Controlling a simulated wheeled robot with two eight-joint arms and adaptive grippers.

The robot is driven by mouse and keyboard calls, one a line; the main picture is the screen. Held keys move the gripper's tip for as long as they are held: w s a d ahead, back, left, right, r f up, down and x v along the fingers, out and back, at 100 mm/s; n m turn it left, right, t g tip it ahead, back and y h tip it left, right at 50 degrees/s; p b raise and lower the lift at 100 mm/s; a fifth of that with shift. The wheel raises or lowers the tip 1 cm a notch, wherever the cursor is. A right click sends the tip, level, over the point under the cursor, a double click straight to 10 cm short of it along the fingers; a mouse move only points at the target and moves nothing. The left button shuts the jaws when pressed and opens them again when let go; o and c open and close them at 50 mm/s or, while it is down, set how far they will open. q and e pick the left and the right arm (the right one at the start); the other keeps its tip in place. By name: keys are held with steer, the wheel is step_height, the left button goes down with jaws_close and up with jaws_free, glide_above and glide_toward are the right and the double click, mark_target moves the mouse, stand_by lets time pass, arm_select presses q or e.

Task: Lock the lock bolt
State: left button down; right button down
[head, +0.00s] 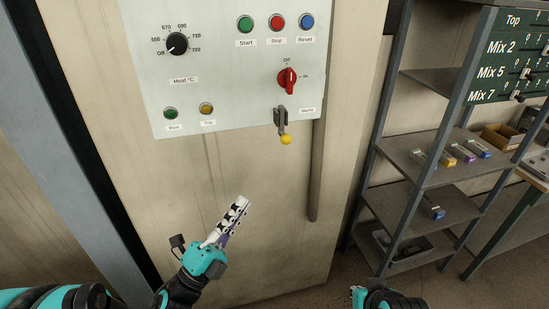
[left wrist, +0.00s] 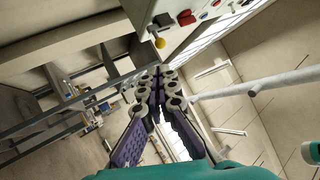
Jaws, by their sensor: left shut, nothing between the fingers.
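The lock bolt (head: 282,120) is a small dark metal fitting at the lower right edge of the white control panel (head: 220,100), with a lever hanging down to a yellow knob (head: 286,140). The yellow knob also shows near the top of the left wrist view (left wrist: 160,43). My left gripper (head: 241,203) is below and left of the knob, apart from it, shut and empty, with its fingers pointing up and right. Its fingers close together in the left wrist view (left wrist: 163,72). Of my right arm, only a teal and black part shows at the bottom edge; its fingers are hidden.
The panel has a black heat dial (head: 177,43), a red rotary switch (head: 287,79), several coloured buttons and lamps. A vertical bar (head: 317,170) runs down right of the bolt. A metal shelf rack (head: 420,170) stands at right. The cabinet front below the panel is clear.

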arm_select(q)
steer(key=p, duration=0.2)
glide_toward(283, 143)
steer(key=x, duration=0.7)
steer(key=shift+w+f, duration=0.15)
steer(key=shift+f, duration=0.1)
steer(key=shift+r, duration=0.1)
step_height(283, 143, up, 6)
steer(key=p, duration=0.5)
